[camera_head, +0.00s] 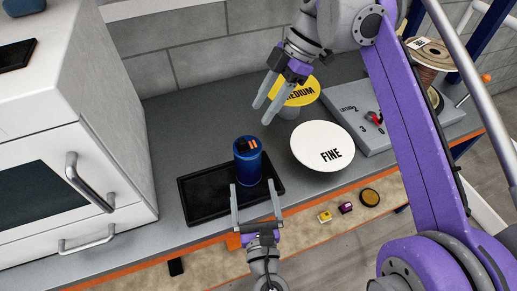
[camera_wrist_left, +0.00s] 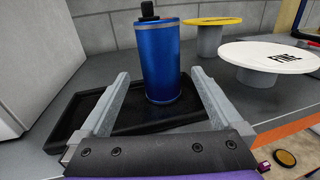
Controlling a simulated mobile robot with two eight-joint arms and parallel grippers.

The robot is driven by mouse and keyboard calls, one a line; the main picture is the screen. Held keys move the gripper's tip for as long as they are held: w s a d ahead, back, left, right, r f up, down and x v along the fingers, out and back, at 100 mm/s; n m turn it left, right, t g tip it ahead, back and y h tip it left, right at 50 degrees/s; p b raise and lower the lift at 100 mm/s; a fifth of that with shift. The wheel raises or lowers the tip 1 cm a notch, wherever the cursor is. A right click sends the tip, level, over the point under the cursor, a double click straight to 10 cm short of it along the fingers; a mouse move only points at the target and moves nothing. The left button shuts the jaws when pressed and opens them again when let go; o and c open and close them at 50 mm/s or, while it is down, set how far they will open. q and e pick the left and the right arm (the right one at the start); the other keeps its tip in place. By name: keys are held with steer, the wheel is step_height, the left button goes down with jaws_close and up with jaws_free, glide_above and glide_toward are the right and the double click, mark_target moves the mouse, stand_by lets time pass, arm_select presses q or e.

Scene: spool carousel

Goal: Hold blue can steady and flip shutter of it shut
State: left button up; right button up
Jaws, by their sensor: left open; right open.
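The blue can (camera_head: 247,166) stands upright on a black tray (camera_head: 196,200) on the grey counter. On its dark top are orange marks; I cannot tell the shutter's exact position. It also shows in the left wrist view (camera_wrist_left: 161,60), with a black knob on top. My left gripper (camera_head: 256,190) is open, in front of the can, its fingers pointing at the can's two sides without visibly gripping it. My right gripper (camera_head: 266,114) is open and empty, above and behind the can to the right, near the yellow disc.
A white disc marked FINE (camera_head: 322,146) stands right of the tray, and a yellow disc marked MEDIUM (camera_head: 297,91) behind it. A white oven-like cabinet (camera_head: 60,130) is at left. A grey panel (camera_head: 352,107) and wire spool (camera_head: 428,62) stand at right. Small items lie on the lower shelf.

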mark_target(248, 159)
arm_select(q)
steer(key=w, duration=0.9)
steer(key=shift+w+a, duration=0.4)
steer(key=c, duration=1.3)
steer(key=shift+c, duration=0.4)
arm_select(e)
steer(key=shift+c, duration=0.7)
steer(key=shift+a, duration=0.3)
steer(key=shift+c, duration=1.1)
steer(key=a, duration=0.2)
steer(key=s+a+r+h, duration=0.1)
steer(key=a, duration=0.2)
steer(key=a+h, duration=0.1)
steer(key=a, duration=0.1)
steer(key=shift+s+a+r+t, duration=0.15)
steer(key=shift+s+r+t, duration=0.1)
steer(key=shift+s+t, duration=0.05)
jaws_close()
